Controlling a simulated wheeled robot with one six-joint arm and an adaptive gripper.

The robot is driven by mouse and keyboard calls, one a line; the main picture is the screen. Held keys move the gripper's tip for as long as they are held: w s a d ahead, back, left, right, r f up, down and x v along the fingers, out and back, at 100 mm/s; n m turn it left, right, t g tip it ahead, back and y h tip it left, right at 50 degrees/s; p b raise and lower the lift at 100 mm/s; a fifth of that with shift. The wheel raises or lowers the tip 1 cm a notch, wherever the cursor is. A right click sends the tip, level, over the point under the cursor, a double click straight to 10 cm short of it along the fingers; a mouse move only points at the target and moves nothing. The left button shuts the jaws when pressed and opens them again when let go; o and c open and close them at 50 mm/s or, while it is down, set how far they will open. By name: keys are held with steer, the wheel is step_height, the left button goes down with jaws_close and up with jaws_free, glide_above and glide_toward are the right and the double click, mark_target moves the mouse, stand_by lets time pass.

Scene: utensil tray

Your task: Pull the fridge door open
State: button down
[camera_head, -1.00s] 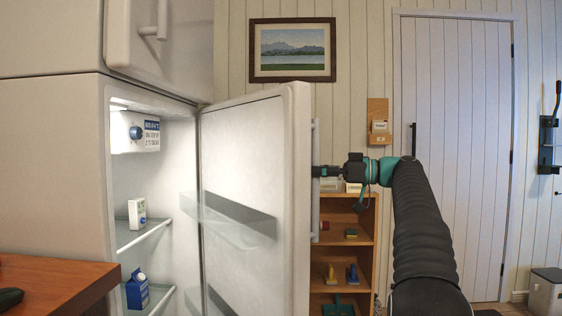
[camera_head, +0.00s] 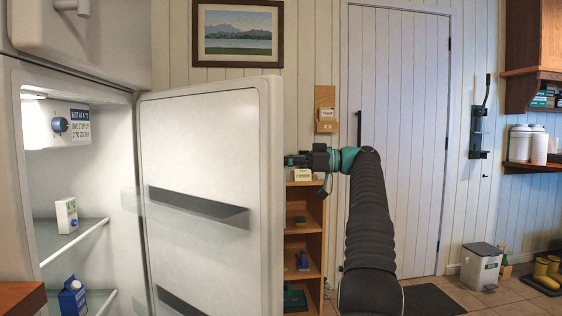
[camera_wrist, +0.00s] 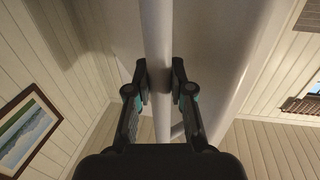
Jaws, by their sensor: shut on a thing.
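The fridge door (camera_head: 215,190) stands wide open in the head view, hinged on the left, its inner side with shelves facing me. In the head view my gripper (camera_head: 292,160) is at the door's right edge; the door hides the handle and fingertips.
A wooden shelf unit (camera_head: 304,230) stands behind the door's edge. A white plank door (camera_head: 400,130) is behind my arm. A grey bin (camera_head: 481,266) and yellow boots (camera_head: 547,270) stand at the right. A wooden counter corner (camera_head: 20,298) is at lower left.

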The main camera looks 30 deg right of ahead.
steer(key=shift+a, duration=0.15)
steer(key=c, duration=1)
jaws_free()
steer(key=shift+w+a, duration=0.1)
steer(key=shift+a, duration=0.05)
